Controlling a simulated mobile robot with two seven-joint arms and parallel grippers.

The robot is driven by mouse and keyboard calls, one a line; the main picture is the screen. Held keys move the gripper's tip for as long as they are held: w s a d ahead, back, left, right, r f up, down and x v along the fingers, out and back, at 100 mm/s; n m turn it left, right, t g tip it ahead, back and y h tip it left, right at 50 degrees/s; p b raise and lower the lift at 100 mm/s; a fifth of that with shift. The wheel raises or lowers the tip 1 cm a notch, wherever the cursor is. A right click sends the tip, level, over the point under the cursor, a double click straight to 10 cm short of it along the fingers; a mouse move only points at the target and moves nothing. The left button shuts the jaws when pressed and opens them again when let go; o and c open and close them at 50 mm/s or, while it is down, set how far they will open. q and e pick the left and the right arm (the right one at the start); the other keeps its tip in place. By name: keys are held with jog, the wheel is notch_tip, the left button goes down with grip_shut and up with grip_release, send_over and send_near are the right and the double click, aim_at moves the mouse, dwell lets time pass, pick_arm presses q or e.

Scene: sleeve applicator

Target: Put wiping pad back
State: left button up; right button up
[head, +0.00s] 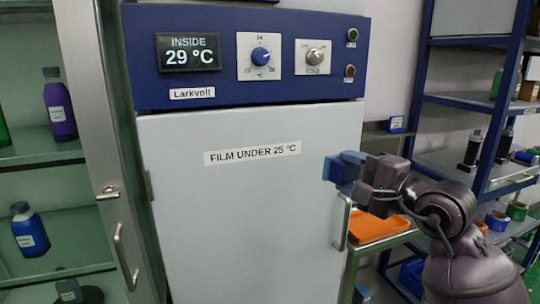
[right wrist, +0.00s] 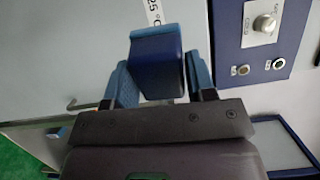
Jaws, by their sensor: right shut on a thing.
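The wiping pad (right wrist: 157,60) is a dark blue block with a lighter blue face, held between the two blue fingers of my right gripper (right wrist: 160,78) in the right wrist view. In the head view, my right gripper (head: 345,168) is raised in front of the right edge of the grey cabinet door, above the door handle. There the pad is hard to tell apart from the blue fingers. My left gripper is not in view.
The closed cabinet (head: 240,220) has a blue control panel (head: 240,60) reading 29 °C. Right of it an orange tray (head: 372,228) lies on a low metal stand. Blue shelving (head: 480,100) with bottles and rolls stands at right; a glass-fronted cupboard (head: 50,165) with bottles stands at left.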

jog(key=s+d+f, duration=0.2)
jog(key=f, duration=0.5)
jog(key=s+d+f+m+t+h, duration=0.1)
jog(key=s+d+f, duration=0.1)
jog(key=f, duration=0.6)
jog(key=s+d+f+h, duration=0.1)
jog(key=s+d+f, duration=0.1)
jog(key=f, duration=0.5)
jog(key=shift+s+d+f+m+t, duration=0.15)
jog(key=shift+s+f+m+t, duration=0.2)
jog(key=shift+s, duration=0.55)
